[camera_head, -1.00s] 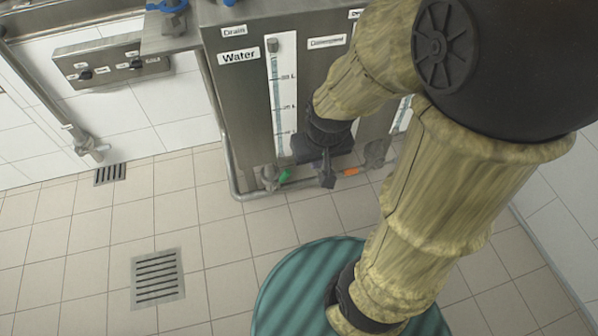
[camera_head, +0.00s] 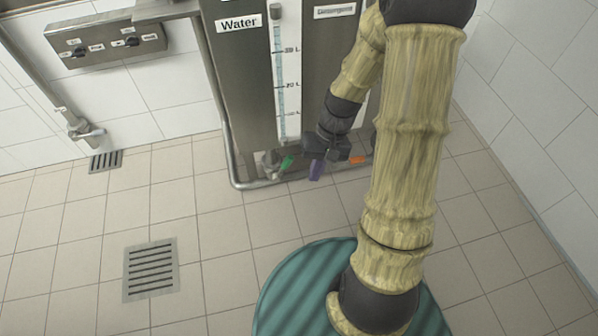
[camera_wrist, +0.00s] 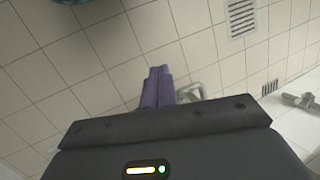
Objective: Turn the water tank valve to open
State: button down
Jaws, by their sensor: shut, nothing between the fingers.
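The water tank (camera_head: 240,85) carries a "Water" label and a level gauge in the head view. Its valve has a green handle (camera_head: 287,162) low at the tank's foot, beside a grey pipe. My gripper (camera_head: 316,172) is low in front of the tanks, just right of the green handle and apart from it. In the wrist view my gripper's purple fingers (camera_wrist: 158,86) are together with nothing between them. The green handle cannot be seen in the wrist view.
An orange valve handle (camera_head: 358,160) of the detergent tank (camera_head: 335,45) is right of my gripper. A grey pipe (camera_head: 236,182) runs low along the tank's left side. A control box (camera_head: 110,45) is on the left wall. The tiled floor with a drain grate (camera_head: 151,270) is clear.

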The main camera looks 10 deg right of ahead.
notch_tip(320, 180, down, 12)
jog(key=w+m+y+b, duration=0.1)
jog(key=w+y+b, duration=0.2)
jog(key=y+b, duration=0.2)
jog(key=m+t+y+b, duration=0.4)
jog(key=t+y+b, duration=0.3)
jog(key=y+b, duration=0.15)
send_near(283, 168)
jog(key=s+a+f, duration=0.1)
jog(key=s+f, duration=0.2)
jog(key=s, duration=0.2)
jog(key=w+d+f+m+t+b, duration=0.3)
jog(key=d+f+m+t, duration=0.1)
jog(key=d+t, duration=0.3)
jog(key=shift+d+m+t+y, duration=0.35)
jog(key=shift+m+t+y, duration=0.1)
jog(key=shift+t, duration=0.75)
jog(key=shift+f, duration=0.1)
jog(key=s+a+p+x, duration=0.1)
jog(key=s+p+x, duration=0.1)
jog(key=x, duration=1.1)
jog(key=shift+s+a+r+p, duration=0.25)
jog(key=shift+r+p, duration=0.15)
jog(key=shift+p, duration=0.4)
